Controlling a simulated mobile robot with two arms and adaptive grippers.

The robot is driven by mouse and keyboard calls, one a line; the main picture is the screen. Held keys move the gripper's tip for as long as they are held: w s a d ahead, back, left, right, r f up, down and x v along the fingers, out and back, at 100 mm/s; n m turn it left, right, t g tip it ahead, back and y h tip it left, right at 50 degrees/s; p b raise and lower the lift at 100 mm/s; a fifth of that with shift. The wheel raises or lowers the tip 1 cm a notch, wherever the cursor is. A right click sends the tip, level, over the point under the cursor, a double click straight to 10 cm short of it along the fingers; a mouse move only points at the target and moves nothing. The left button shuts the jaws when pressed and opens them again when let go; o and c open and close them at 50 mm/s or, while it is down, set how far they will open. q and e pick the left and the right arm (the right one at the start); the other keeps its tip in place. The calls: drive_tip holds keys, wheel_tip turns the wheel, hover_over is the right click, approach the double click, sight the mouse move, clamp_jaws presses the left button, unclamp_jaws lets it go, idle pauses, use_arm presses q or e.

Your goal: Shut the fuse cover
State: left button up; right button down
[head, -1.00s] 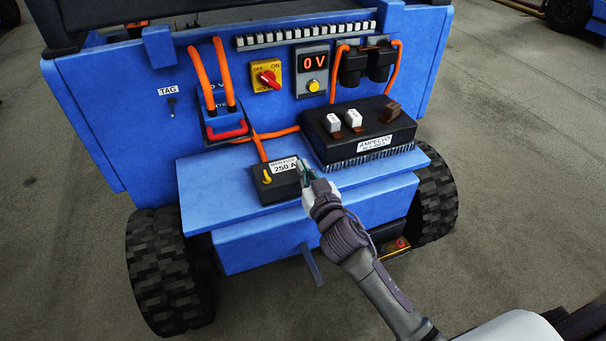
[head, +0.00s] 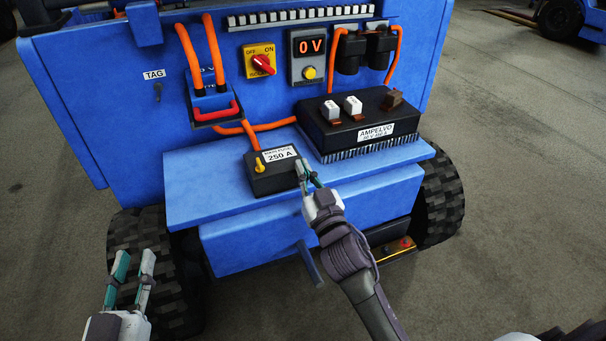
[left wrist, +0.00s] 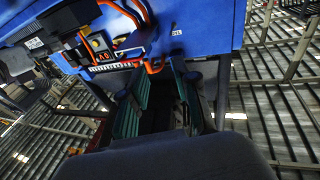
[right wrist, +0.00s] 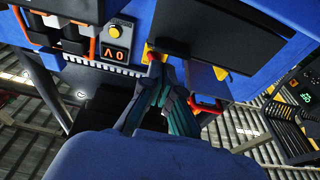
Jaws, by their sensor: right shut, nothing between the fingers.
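The black fuse box labelled 250 A (head: 282,179) sits on the blue ledge. Its fuse cover (head: 281,155) carries the white label and looks to lie down over the box; I see no clear gap. A yellow latch (head: 259,165) is at its left end. My right gripper (head: 308,172) is shut and empty, its tips close by the right end of the box; I cannot tell if they touch. The right wrist view shows its closed fingers (right wrist: 163,90). My left gripper (head: 133,268) is open and empty, low at the left, apart from the box, near the wheel.
The black AMPELVO unit (head: 390,148) stands right behind my right gripper. Behind the ledge (head: 205,190) are a red-handled connector (head: 215,112), orange cables, a red rotary switch (head: 262,64) and a display reading 0 V (head: 312,46). The ledge left of the fuse box is clear.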

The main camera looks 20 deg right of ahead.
drive_tip(key=shift+s+f+b, duration=0.2)
drive_tip(key=shift+f+b, duration=0.2)
drive_tip(key=shift+f, duration=0.1)
drive_tip(key=shift+s+f, duration=0.1)
drive_tip(key=shift+f, duration=0.15)
use_arm(q)
drive_tip(key=r+t, duration=0.1)
drive_tip(key=r, duration=0.1)
drive_tip(key=s+r+t+h, duration=0.1)
drive_tip(key=r+t, duration=0.1)
drive_tip(key=r, duration=0.1)
drive_tip(key=shift+s+d+r+t, duration=0.2)
drive_tip(key=shift+s+r+t, duration=0.1)
drive_tip(key=shift+t, duration=0.1)
use_arm(e)
drive_tip(key=shift+f, duration=0.15)
use_arm(q)
drive_tip(key=shift+s+r, duration=0.1)
drive_tip(key=shift+r, duration=0.05)
use_arm(e)
drive_tip(key=shift+s+f, duration=0.15)
drive_tip(key=shift+f, duration=0.1)
drive_tip(key=shift+f, duration=0.15)
